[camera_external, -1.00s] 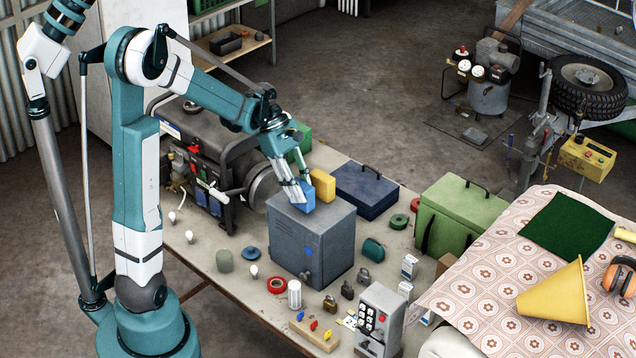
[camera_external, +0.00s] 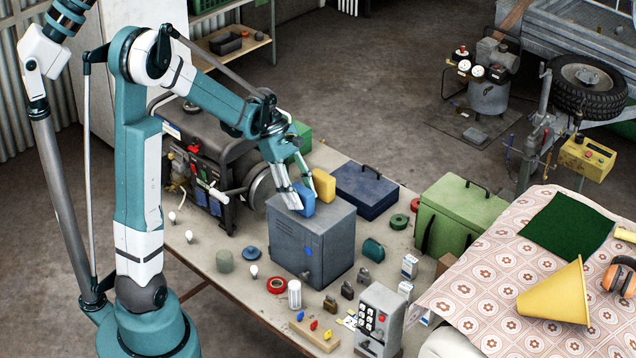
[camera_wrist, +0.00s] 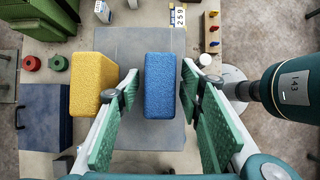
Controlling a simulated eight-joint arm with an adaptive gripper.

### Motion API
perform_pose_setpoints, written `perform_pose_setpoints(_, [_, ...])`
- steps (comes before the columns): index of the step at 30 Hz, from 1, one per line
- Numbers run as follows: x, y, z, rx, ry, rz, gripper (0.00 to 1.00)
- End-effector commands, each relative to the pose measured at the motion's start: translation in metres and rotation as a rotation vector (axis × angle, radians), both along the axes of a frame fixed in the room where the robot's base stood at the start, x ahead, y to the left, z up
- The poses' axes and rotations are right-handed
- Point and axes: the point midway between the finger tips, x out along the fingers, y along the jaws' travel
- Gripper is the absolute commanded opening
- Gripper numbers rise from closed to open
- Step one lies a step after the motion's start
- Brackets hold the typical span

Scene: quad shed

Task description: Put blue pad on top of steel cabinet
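The blue pad (camera_external: 306,203) stands on top of the grey steel cabinet (camera_external: 326,239), near its back left edge. A yellow pad (camera_external: 323,185) is just behind it. In the wrist view, the blue pad (camera_wrist: 160,85) lies between the two fingers of my gripper (camera_wrist: 158,82), with a gap showing on each side. The yellow pad (camera_wrist: 92,84) is left of the left finger. My gripper (camera_external: 293,199) is open and low over the cabinet top (camera_wrist: 125,45). The underside of the blue pad is hidden.
A dark blue case (camera_external: 365,188) and a green toolbox (camera_external: 455,216) stand right of the cabinet. A generator (camera_external: 208,155) stands on the left. Padlocks, tape rolls and bulbs lie around the cabinet front. The front right of the cabinet top is clear.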

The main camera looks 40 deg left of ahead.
Motion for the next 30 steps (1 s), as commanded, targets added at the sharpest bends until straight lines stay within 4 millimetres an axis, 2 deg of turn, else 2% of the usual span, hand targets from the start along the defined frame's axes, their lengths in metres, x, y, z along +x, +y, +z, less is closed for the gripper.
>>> perform_pose_setpoints(8, [0.000,0.000,0.003,0.000,0.000,0.000,0.37])
perform_pose_setpoints(14, [0.000,0.007,0.015,0.000,0.000,0.001,0.37])
perform_pose_setpoints(30, [-0.001,0.046,0.084,0.000,0.000,0.001,0.37])
